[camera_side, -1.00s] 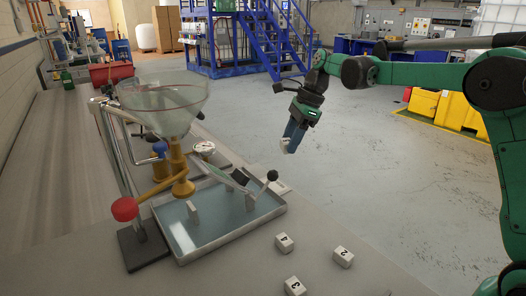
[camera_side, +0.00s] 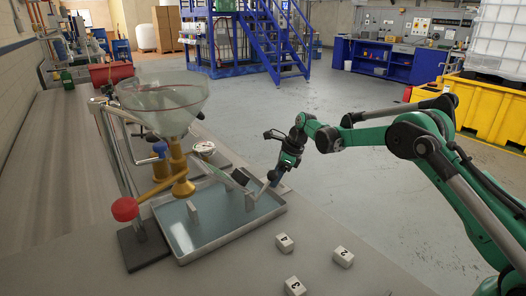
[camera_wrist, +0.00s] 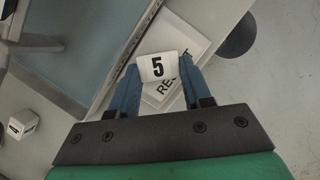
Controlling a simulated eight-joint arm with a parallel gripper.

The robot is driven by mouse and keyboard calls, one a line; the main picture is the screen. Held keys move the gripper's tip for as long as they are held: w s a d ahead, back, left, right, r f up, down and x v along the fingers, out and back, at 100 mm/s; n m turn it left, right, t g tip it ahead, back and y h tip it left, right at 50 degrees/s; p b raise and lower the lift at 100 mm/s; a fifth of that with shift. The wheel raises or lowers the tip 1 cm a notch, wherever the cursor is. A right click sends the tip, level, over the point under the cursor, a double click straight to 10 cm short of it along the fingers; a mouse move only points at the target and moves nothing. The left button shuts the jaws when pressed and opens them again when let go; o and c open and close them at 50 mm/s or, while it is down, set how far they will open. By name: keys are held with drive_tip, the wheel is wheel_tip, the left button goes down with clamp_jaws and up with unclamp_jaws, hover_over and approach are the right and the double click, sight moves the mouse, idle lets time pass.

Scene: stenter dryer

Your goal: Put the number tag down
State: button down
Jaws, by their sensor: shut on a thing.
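My gripper (camera_side: 274,179) is low at the right corner of the blue-lined tray, in the side view. In the wrist view my gripper (camera_wrist: 157,82) has its blue fingers shut on a white number tag marked 5 (camera_wrist: 157,67). The tag is between the fingertips with its number facing the camera. A flat white plate (camera_wrist: 188,47) with partly covered lettering starting "RES" lies beneath or behind the tag. I cannot tell whether the tag touches it. The held tag is not clear in the side view.
Tags marked 4 (camera_side: 284,243), 2 (camera_side: 343,256) and 3 (camera_side: 295,287) lie on the bench. The tray (camera_side: 262,218) stands left of my gripper. A glass funnel (camera_side: 163,103) on a stand rises behind the tray. Bare bench lies around the loose tags.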

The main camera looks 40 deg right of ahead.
drive_tip(key=shift+f, duration=0.25)
drive_tip(key=c, duration=0.7)
unclamp_jaws()
drive_tip(key=shift+o, duration=0.2)
drive_tip(key=s+r+n+h, duration=0.1)
drive_tip(key=s+r+n, duration=0.25)
drive_tip(key=r, duration=0.45)
drive_tip(key=s+r+n, duration=0.3)
drive_tip(key=s+r, duration=0.1)
drive_tip(key=r, duration=0.3)
drive_tip(key=s+a+f+n+t+h, duration=0.1)
drive_tip(key=s+a+n+t, duration=0.1)
drive_tip(key=s+n, duration=0.6)
drive_tip(key=s+a+f+n+t+h, duration=0.1)
drive_tip(key=s+a+n+t, duration=0.1)
drive_tip(key=s+a+n, duration=0.3)
drive_tip(key=s+n, duration=0.3)
drive_tip(key=n, duration=0.4)
